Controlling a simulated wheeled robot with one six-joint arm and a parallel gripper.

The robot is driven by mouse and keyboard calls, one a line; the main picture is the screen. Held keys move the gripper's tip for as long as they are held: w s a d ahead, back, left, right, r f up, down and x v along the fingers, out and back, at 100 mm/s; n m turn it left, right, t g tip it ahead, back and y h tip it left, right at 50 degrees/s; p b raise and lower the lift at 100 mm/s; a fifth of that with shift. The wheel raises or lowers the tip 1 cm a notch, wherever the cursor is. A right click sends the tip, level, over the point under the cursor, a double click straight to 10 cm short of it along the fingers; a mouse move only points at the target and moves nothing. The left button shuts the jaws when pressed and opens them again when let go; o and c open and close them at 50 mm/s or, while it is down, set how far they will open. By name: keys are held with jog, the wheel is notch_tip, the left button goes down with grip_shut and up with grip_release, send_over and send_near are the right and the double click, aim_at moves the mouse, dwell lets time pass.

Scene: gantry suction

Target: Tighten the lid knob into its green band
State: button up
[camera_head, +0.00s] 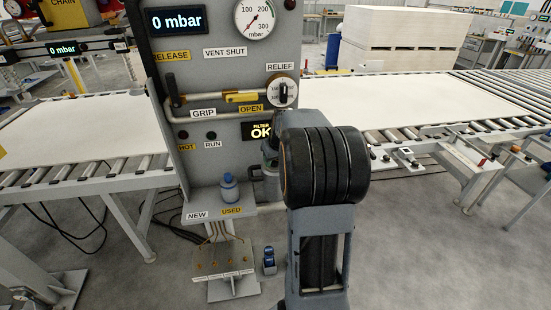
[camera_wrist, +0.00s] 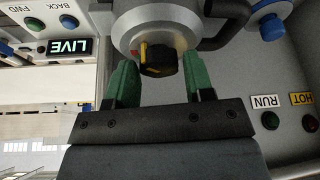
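In the wrist view the black lid knob (camera_wrist: 160,62) with a yellow stripe sits on the front of a round grey metal housing (camera_wrist: 165,22). A small red mark shows beside the knob; I cannot make out a green band. My gripper (camera_wrist: 161,72) is open, its two green fingers on either side of the knob with a visible gap at each side. Nothing is held.
A blue-capped container (camera_head: 229,190) stands on the panel's shelf (camera_head: 205,204) by the "USED" label. A yellow-handled lever (camera_head: 241,97) and the relief dial (camera_head: 283,92) are on the panel above. Roller conveyors run left and right. A small blue item (camera_head: 269,260) is low beside my arm.

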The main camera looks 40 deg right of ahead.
jog(key=c, duration=0.5)
jog(key=shift+m+h+b, duration=0.4)
jog(key=shift+m, duration=0.8)
jog(key=o, duration=0.9)
jog(key=shift+r, duration=0.1)
jog(key=b+v, duration=0.1)
jog(key=v, duration=1.2)
jog(key=shift+r+b, duration=0.3)
jog(key=shift+r, duration=0.05)
